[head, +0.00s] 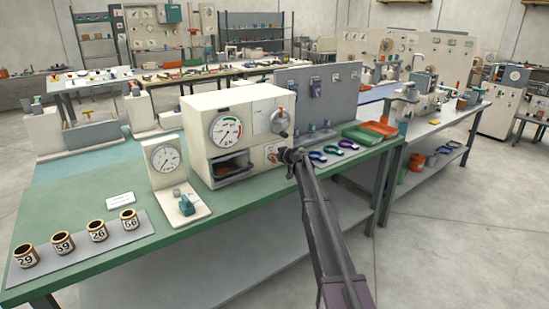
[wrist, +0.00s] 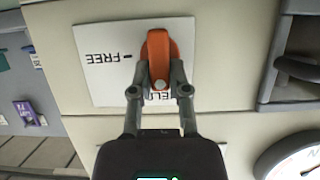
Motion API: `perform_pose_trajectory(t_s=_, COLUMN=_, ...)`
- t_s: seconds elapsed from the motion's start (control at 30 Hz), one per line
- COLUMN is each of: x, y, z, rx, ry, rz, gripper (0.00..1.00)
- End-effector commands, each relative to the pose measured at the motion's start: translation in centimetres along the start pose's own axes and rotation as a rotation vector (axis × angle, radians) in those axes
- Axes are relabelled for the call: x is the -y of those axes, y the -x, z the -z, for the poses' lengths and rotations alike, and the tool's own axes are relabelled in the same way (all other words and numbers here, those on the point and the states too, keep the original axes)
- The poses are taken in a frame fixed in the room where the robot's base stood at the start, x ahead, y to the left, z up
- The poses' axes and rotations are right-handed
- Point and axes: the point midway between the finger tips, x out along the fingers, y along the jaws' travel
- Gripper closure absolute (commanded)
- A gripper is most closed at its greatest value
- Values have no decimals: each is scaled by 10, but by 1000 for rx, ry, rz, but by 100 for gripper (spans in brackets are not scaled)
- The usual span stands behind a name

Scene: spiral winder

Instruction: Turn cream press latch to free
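The cream press (head: 245,120) stands on the green bench, with a white latch plate (wrist: 105,55) on its lower right front. The orange press latch (wrist: 158,48) is mounted on this plate; it also shows small in the head view (head: 271,152). The word FREE is upside down left of the latch in the wrist view. The word HELD lies at the latch's near end and is partly hidden by my fingers. My gripper (wrist: 160,78) has one finger on each side of the latch, and both fingertips appear to touch it. It also shows in the head view (head: 293,155).
The press's dial (wrist: 298,165) and open recess (wrist: 290,65) lie beside the plate. A grey pegboard (head: 325,90) stands right of the press. Green (head: 364,134) and orange (head: 380,128) trays and several coloured tools lie on the bench's right. A gauge stand (head: 165,158) is at left.

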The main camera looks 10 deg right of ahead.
Motion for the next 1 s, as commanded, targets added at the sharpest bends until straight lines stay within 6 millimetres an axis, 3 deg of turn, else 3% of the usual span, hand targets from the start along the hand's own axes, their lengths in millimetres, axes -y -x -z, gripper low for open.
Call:
perform_pose_trajectory(t_s=0.53, x=-1, y=-2, z=0, rx=-1, ry=-80, rz=35, gripper=100)
perform_pose_trajectory(t_s=1.0, x=-6, y=-4, z=-3, rx=-1, ry=-416, rz=176, gripper=100)
